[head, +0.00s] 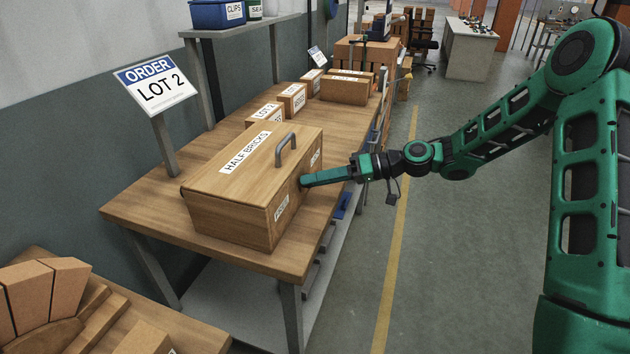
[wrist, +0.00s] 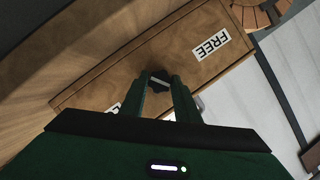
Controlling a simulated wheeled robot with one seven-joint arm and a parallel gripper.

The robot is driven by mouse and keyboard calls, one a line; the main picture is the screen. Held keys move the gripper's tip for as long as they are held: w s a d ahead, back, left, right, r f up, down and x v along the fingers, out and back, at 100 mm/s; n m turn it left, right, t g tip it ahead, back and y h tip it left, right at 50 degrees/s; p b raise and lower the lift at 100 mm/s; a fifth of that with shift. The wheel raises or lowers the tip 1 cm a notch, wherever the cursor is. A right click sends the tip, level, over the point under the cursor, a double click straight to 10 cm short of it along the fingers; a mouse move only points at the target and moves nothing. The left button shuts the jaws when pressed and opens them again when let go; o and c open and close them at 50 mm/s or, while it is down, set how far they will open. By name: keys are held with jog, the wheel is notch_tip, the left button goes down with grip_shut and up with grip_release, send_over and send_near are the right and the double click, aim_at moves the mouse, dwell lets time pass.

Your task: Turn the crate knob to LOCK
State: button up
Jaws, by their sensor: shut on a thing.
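The wooden crate (head: 240,180), lidded and labelled HALF BRICKS, sits near the front end of the workbench. My gripper (head: 305,183) reaches in from the right to the crate's right-hand face. In the wrist view its two fingers are shut on a small dark knob (wrist: 158,77) on that face. The fingers hide much of the knob, so I cannot tell exactly where it points. A FREE label (wrist: 211,45) is right of the knob in the wrist view. Another label (wrist: 114,108), mostly hidden, is at lower left. In the head view the knob is hidden by the fingers.
The crate's lid has a grey handle (head: 286,148). The wooden workbench (head: 140,212) carries several more boxes behind the crate. An ORDER LOT 2 sign (head: 156,84) stands at the left. The aisle floor (head: 440,260) to the right is clear.

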jog(key=m, duration=0.1)
jog(key=m+y, duration=0.1)
jog(key=m, duration=0.1)
jog(key=w+m+g, duration=0.1)
jog(key=shift+d+f+y, duration=0.2)
jog(key=shift+d+y, duration=0.05)
jog(key=shift+y, duration=0.05)
jog(key=shift+s+m, duration=0.1)
jog(key=shift+m, duration=0.3)
jog(key=o, duration=1.1)
jog(key=shift+f, duration=0.1)
jog(key=shift+c, duration=0.2)
jog(key=shift+s+a, duration=0.1)
jog(key=d+r, duration=0.1)
jog(key=d, duration=0.9)
jog(key=shift+w+d+r, duration=0.15)
jog(key=shift+w+d, duration=0.05)
jog(key=shift+d, duration=0.2)
